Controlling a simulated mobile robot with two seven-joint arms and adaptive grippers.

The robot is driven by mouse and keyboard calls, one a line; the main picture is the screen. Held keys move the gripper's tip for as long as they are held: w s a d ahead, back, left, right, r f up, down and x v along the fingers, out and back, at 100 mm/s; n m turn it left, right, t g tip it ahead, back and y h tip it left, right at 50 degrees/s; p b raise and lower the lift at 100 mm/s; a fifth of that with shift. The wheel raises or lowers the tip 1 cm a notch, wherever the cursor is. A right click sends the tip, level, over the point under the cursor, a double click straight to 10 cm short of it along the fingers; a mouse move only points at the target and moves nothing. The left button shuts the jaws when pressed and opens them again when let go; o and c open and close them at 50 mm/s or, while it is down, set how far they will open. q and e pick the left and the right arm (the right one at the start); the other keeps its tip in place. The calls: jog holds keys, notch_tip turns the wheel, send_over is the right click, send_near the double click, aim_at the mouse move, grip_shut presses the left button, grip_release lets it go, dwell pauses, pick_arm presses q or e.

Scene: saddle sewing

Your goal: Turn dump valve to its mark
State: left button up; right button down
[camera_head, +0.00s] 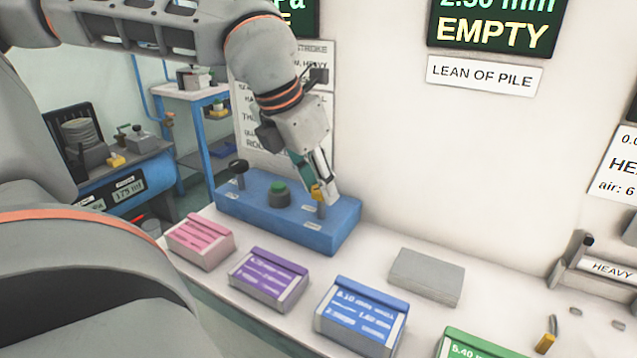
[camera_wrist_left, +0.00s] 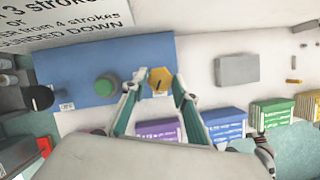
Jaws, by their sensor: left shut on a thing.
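The dump valve appears to be the yellow hexagonal knob (camera_head: 317,193) on a short post at the right end of the blue control box (camera_head: 335,232). In the left wrist view the knob (camera_wrist_left: 160,79) sits between my fingertips, seen from above. My left gripper (camera_head: 321,186) reaches down from above and is shut on the knob; its two fingers (camera_wrist_left: 156,88) also show in the left wrist view. A small white label lies beside the knob, but its mark is too small to read.
A green button (camera_head: 279,192) and a black-knobbed lever (camera_head: 238,168) stand left of the valve on the same box. Pink (camera_head: 200,240), purple (camera_head: 268,279) and blue (camera_head: 361,316) blocks line the bench front. A grey block (camera_head: 426,276) lies to the right. The wall is close behind.

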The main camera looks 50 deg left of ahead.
pick_arm(q)
jog(key=shift+r+m+h, duration=0.15)
jog(key=shift+m+h, duration=0.25)
jog(key=shift+m, duration=0.5)
jog(key=shift+a+m+p, duration=0.1)
jog(key=shift+m+p, duration=0.2)
jog(key=shift+m, duration=0.2)
jog(key=m+h, duration=0.1)
jog(key=m, duration=0.1)
jog(key=shift+a+m+g+p, duration=0.1)
jog(key=shift+m+g+p, duration=0.2)
jog(key=shift+w+m+h, duration=0.1)
jog(key=shift+m+h, duration=0.3)
jog(key=shift+m, duration=0.1)
jog(key=shift+w+a+m+g+h, duration=0.1)
jog(key=shift+m+g+h, duration=0.25)
jog(key=shift+m, duration=0.75)
jog(key=shift+a+m+g+h, duration=0.1)
jog(key=shift+m+g+h, duration=0.2)
jog(key=shift+m, duration=0.8)
pick_arm(e)
jog(key=shift+s+d+f, duration=0.2)
jog(key=shift+s+d, duration=0.05)
jog(key=shift+s, duration=0.25)
pick_arm(q)
jog(key=o, duration=1.1)
jog(key=shift+d, duration=0.1)
